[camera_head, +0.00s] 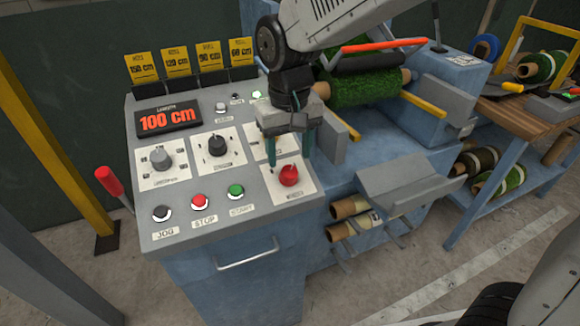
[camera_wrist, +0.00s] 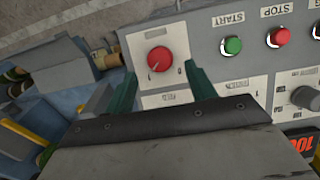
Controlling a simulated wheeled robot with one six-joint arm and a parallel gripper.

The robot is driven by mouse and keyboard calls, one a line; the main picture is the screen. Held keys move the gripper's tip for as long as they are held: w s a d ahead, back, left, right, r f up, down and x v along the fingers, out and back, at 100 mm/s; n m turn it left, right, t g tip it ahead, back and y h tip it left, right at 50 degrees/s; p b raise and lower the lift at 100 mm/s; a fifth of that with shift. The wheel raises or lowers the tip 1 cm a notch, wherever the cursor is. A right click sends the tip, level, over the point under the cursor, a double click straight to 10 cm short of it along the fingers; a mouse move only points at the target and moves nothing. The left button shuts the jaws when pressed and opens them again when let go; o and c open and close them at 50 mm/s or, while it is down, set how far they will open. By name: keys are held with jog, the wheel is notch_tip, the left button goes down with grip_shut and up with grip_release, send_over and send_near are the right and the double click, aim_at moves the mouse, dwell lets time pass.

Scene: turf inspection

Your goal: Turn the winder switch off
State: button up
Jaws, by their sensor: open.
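The winder switch is a red rotary knob (camera_head: 289,175) on a white plate at the right of the sloped grey control panel (camera_head: 290,222). My gripper (camera_head: 289,165) hangs over the panel just behind the red knob, its green fingers pointing down. In the wrist view the red knob (camera_wrist: 159,59) lies beyond and between the two spread fingertips (camera_wrist: 160,80). My gripper is open and empty, and I see no contact with the knob. The lettering around the knob is too small to read.
A black JOG button (camera_head: 161,213), red STOP button (camera_head: 198,201) and green START button (camera_head: 235,191) line the panel's front. A black knob (camera_head: 217,145) and grey knob (camera_head: 160,158) sit behind them. A display (camera_head: 168,118) reads 100 cm. A green turf roll (camera_head: 360,90) lies behind right.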

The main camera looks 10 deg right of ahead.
aim_at(289, 170)
jog(key=shift+f, duration=2.4)
jog(key=shift+c, duration=0.2)
jog(key=c, duration=0.9)
